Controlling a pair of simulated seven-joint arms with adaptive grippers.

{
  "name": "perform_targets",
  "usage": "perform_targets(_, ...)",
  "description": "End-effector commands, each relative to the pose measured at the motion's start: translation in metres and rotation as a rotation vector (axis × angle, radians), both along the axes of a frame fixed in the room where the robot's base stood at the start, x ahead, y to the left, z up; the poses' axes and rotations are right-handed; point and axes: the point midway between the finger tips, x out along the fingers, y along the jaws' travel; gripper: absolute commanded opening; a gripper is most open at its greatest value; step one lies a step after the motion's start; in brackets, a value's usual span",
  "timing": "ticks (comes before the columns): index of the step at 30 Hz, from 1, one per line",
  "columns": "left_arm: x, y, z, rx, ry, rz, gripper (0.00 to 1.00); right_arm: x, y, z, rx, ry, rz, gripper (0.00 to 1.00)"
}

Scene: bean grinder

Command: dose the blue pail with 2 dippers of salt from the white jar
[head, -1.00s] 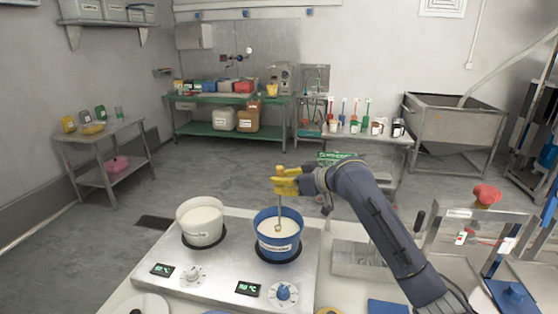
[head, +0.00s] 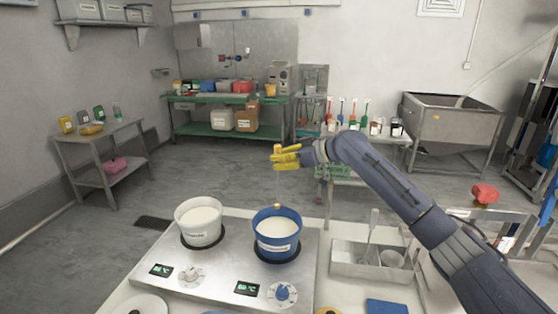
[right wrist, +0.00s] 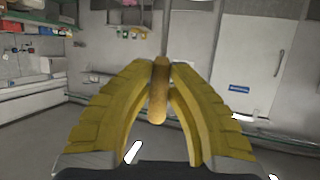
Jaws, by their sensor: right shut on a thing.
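The blue pail (head: 276,248) stands on the right ring of the steel heated plate and holds a pale liquid. A white pail (head: 199,238) stands on the left ring with similar contents. My right gripper (head: 278,157) is above the blue pail, its yellow fingers shut on the handle of a dipper (head: 277,190). The dipper hangs upright, its small bowl above the pail's rim; I cannot tell whether it holds anything. The right wrist view shows the yellow fingers closed around the handle's tan end (right wrist: 158,95). My left gripper is not in view. I cannot identify the white salt jar.
Right of the steel plate (head: 225,262) is a metal holder (head: 345,262) with a scoop and a round cup. Displays and knobs line the plate's front. Green-topped shelving (head: 200,98) and a steel sink (head: 450,125) stand at the back.

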Motion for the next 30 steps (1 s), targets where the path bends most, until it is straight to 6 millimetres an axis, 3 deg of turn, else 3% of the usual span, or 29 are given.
perform_targets(8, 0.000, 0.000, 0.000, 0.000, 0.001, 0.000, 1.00, -0.006, 0.001, -0.002, -0.015, -0.027, -0.019, 0.00)
perform_targets(30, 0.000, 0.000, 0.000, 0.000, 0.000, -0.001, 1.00, -0.060, 0.030, -0.010, -0.181, -0.348, -0.016, 0.00)
